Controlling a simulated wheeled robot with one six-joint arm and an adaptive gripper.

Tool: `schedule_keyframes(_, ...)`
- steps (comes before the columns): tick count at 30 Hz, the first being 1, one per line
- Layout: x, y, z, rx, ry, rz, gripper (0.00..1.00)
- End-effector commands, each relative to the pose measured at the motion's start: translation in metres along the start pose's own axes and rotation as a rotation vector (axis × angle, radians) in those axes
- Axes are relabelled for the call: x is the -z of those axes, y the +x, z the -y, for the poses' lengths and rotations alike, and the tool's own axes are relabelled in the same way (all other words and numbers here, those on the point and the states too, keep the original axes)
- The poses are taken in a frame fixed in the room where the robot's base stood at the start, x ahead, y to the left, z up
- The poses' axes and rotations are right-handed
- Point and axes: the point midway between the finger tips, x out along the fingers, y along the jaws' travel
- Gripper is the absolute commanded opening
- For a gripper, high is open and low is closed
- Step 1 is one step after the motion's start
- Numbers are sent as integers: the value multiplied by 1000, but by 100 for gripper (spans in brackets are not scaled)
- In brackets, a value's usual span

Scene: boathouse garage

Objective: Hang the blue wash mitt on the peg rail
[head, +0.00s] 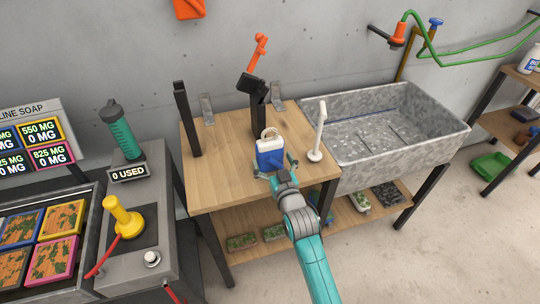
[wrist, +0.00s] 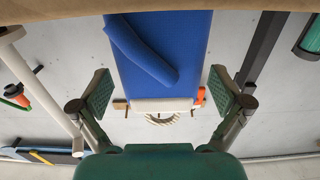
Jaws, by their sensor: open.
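The blue wash mitt (head: 270,161) stands upright on the wooden bench, with its white cuff and rope loop on top. In the wrist view, which looks upside down, the blue mitt (wrist: 155,55) fills the middle, its thumb flap facing me and the rope loop (wrist: 162,119) below the cuff. My gripper (head: 274,167) is at the mitt's near side.
The wooden bench (head: 215,193) has a white post (head: 317,133) right of the mitt and dark uprights (head: 187,118) behind and left. A metal sink (head: 385,125) adjoins on the right. A grey counter with a teal bottle (head: 121,130) and yellow knob (head: 124,217) stands left.

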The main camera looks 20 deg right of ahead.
Motion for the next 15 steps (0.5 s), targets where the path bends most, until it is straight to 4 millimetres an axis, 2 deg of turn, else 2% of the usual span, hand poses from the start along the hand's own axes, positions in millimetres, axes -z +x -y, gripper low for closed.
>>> schedule_keyframes(3,1,16,0,0,0,0,100)
schedule_keyframes(6,0,22,0,0,0,0,100)
schedule_keyframes(14,0,24,0,0,0,0,100)
schedule_keyframes(15,0,24,0,0,0,0,95)
